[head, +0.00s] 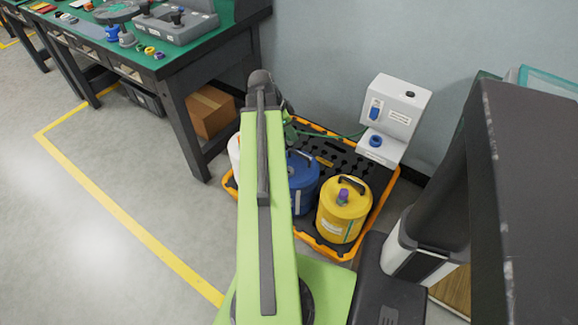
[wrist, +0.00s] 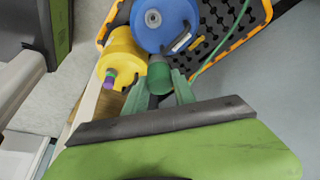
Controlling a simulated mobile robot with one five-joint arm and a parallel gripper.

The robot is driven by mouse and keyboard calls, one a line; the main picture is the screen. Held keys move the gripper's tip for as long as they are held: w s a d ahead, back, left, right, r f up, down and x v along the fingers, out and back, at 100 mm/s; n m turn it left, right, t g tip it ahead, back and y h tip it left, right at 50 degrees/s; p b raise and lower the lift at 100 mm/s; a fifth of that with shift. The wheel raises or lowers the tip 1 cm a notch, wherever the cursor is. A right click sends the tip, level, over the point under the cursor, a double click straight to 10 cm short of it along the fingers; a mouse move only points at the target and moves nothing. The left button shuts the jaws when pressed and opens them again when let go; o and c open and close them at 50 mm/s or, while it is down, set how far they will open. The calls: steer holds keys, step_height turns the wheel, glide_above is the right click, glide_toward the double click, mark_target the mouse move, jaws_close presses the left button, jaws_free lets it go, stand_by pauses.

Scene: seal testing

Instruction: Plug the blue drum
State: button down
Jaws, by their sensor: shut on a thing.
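The blue drum (head: 303,170) stands on a black grated pallet, partly hidden behind my arm in the head view. In the wrist view the blue drum (wrist: 168,22) shows its top, with a grey round opening (wrist: 153,18) and a dark handle. My gripper (wrist: 159,82) is shut on a dark green cylindrical plug (wrist: 159,73), held between its two green fingers. The plug appears near the blue drum's rim, to the side of the opening; its height above the drum cannot be told. In the head view my gripper is mostly hidden by my arm.
The yellow drum (head: 343,208) stands beside the blue one with a purple plug (head: 343,196) in its top. The orange-edged pallet (head: 338,253) also bears a white drum (head: 234,152). A white dispenser (head: 394,110) with a green hose stands behind. A workbench (head: 190,70) is left.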

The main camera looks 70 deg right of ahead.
step_height(320, 180, down, 9)
steer(key=m+b, duration=0.1)
steer(key=b, duration=0.5)
steer(key=shift+w+m+g, duration=0.3)
steer(key=shift+w+m, duration=0.05)
steer(key=shift+m, duration=0.05)
step_height(320, 180, down, 6)
steer(key=b, duration=0.5)
steer(key=shift+r, duration=0.25)
steer(key=shift+f+b, duration=1.45)
steer(key=shift+b, duration=0.2)
steer(key=c, duration=0.9)
jaws_free()
steer(key=shift+c, duration=0.2)
